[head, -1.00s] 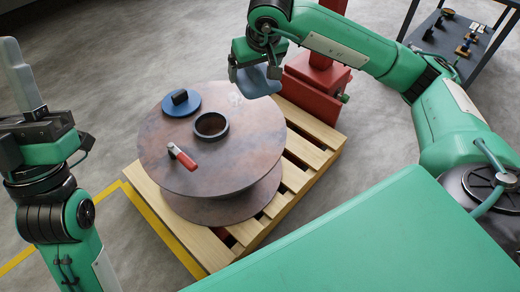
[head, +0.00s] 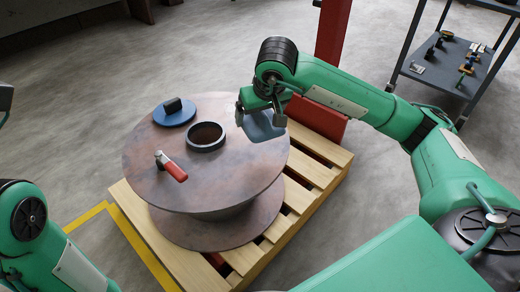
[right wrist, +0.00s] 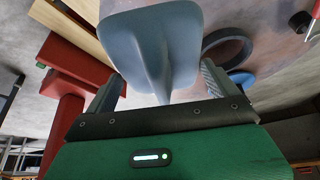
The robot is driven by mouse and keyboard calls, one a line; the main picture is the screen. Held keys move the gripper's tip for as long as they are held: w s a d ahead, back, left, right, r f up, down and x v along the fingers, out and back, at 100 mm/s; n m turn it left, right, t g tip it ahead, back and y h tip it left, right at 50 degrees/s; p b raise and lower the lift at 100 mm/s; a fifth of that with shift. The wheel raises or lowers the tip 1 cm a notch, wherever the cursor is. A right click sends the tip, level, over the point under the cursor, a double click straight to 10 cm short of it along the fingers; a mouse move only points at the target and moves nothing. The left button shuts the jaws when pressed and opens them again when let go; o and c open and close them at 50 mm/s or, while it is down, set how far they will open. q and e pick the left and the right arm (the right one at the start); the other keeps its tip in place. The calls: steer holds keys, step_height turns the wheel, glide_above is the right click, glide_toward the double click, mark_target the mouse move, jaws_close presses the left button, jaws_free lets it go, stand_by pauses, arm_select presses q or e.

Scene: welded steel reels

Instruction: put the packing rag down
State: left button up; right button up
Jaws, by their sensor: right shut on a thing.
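My right gripper (head: 262,107) is shut on the packing rag (head: 262,126), a grey-blue cloth. The rag hangs from the jaws over the right part of the rusty steel reel's top flange (head: 225,175). I cannot tell whether its lower edge touches the flange. In the right wrist view, the rag (right wrist: 155,45) spreads out beyond the two fingers, with a ridge down its middle, and hides part of the reel behind it. Of my left arm, only links show at the left edge of the head view; its fingers are out of sight.
The flange carries a red-handled tool (head: 172,167), a blue disc with a black block (head: 174,112) and a dark hub ring (head: 206,136). The reel stands on a wooden pallet (head: 320,172). A red post (head: 332,30) stands behind; a shelf cart (head: 440,68) stands at back right.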

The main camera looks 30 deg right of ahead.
steer(key=b, duration=0.2)
glide_above(258, 146)
steer(key=s, duration=0.2)
step_height(258, 146, down, 6)
steer(key=shift+w+a+r, duration=0.15)
steer(key=shift+r, duration=0.1)
step_height(258, 146, down, 4)
steer(key=shift+f+b, duration=0.1)
steer(key=shift+b, duration=1.1)
steer(key=shift+f, duration=0.2)
steer(key=o, duration=0.8)
steer(key=shift+r, duration=0.1)
steer(key=shift+c, duration=0.2)
steer(key=shift+r, duration=0.1)
